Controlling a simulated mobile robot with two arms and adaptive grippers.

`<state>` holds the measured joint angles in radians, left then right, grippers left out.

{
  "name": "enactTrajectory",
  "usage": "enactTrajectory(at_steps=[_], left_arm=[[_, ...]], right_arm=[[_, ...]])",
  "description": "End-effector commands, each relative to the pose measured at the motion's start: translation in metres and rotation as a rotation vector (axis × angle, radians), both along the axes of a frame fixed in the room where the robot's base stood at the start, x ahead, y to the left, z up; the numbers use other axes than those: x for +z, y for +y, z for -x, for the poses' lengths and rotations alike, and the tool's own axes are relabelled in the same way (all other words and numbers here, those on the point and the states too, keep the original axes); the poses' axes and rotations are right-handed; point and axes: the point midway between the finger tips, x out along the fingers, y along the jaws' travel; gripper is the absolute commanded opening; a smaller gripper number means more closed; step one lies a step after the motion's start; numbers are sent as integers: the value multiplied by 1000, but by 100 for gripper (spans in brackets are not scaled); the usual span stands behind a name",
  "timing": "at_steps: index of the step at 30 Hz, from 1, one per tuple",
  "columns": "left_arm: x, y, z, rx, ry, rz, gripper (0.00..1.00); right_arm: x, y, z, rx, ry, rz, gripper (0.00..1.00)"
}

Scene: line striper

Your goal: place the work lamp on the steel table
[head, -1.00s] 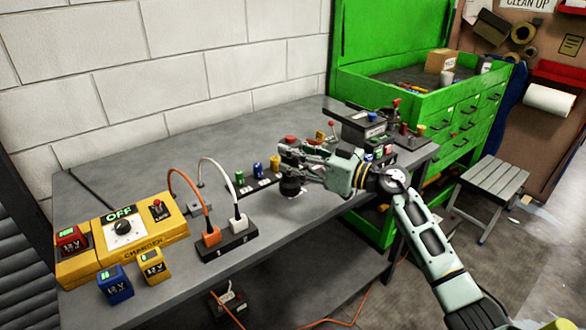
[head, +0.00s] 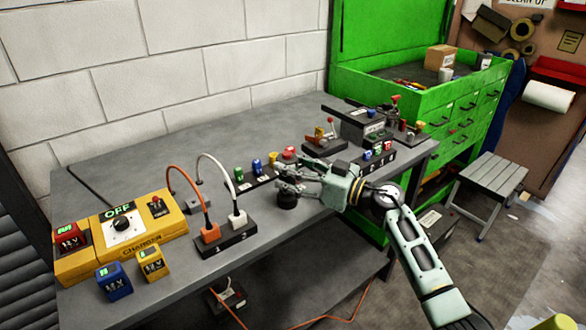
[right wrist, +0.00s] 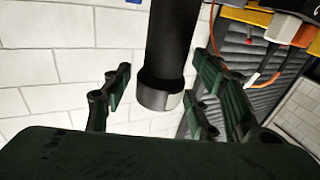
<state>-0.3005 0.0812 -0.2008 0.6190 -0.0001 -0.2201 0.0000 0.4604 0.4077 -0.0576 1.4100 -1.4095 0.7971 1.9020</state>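The steel table (head: 220,135) is the long grey bench along the white wall. A short black round part (head: 287,201), which looks like the work lamp, shows low at the fingers, over the bench's front half. I cannot tell whether it touches the top. My right gripper (head: 284,182) is just above and around it, hiding the rest. In the right wrist view the lamp is a black cylinder (right wrist: 166,55) with a grey end, between the fingers (right wrist: 158,92). The left finger shows a gap to it; the gripper looks open. My left gripper is not in view.
A yellow charger (head: 145,228) and a socket block (head: 225,243) with cables stand on the left of the bench. A battery rack (head: 250,184) lies behind the gripper, with grey devices (head: 362,128) to the right. The back left of the bench is clear.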

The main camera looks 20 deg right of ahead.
Motion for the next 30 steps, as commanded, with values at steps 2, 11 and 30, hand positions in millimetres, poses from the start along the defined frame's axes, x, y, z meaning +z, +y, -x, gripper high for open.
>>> enactTrajectory(at_steps=[2,11,30], left_arm=[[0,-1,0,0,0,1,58],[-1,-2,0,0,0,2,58],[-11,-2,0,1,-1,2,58]], right_arm=[[0,0,0,0,0,0,61],[2,0,0,0,-1,0,61],[-4,-75,79,-1,2,2,61]])
